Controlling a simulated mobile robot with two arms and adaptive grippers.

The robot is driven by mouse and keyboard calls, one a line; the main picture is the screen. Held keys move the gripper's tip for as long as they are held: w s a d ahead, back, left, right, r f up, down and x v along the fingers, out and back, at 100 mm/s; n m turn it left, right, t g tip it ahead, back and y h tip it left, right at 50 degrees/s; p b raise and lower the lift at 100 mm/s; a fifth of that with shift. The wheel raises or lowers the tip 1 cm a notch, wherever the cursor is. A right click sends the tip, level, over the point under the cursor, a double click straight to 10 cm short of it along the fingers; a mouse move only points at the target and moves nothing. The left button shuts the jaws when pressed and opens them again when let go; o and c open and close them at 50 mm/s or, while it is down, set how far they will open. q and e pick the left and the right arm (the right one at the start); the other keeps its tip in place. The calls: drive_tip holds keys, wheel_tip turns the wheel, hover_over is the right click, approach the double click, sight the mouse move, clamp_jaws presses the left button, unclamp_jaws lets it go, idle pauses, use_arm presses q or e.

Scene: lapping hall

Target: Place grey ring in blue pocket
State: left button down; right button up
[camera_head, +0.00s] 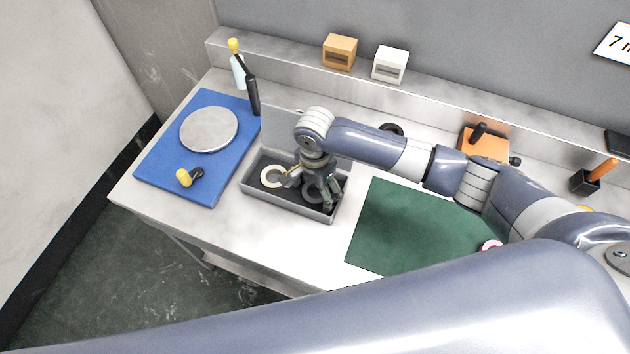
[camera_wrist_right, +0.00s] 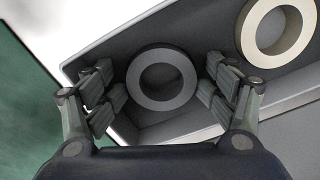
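The grey ring (camera_wrist_right: 139,92) lies flat in a grey tray (camera_wrist_right: 100,45), in the part nearest the green mat. In the head view it shows only partly (camera_head: 309,194), behind the gripper. My right gripper (camera_head: 315,190) points down into the tray. Its fingers stand open on either side of the ring in the right wrist view (camera_wrist_right: 162,85), close to its rim, with no clear grip. A cream ring (camera_head: 265,177) lies in the same tray, to the left in the head view. I cannot make out a blue pocket. My left gripper is not in view.
Left of the tray is a blue mat (camera_head: 150,180) with a round grey plate (camera_head: 209,129) and a yellow-black item (camera_head: 185,178). Bottles (camera_head: 238,72) stand behind it. A green mat (camera_head: 400,232) lies right of the tray. An orange block (camera_head: 485,143) stands behind my right arm.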

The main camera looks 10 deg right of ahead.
wheel_tip(320, 180, up, 13)
drive_tip(key=b, duration=0.1)
idle(0.3)
drive_tip(key=shift+w+r, duration=0.1)
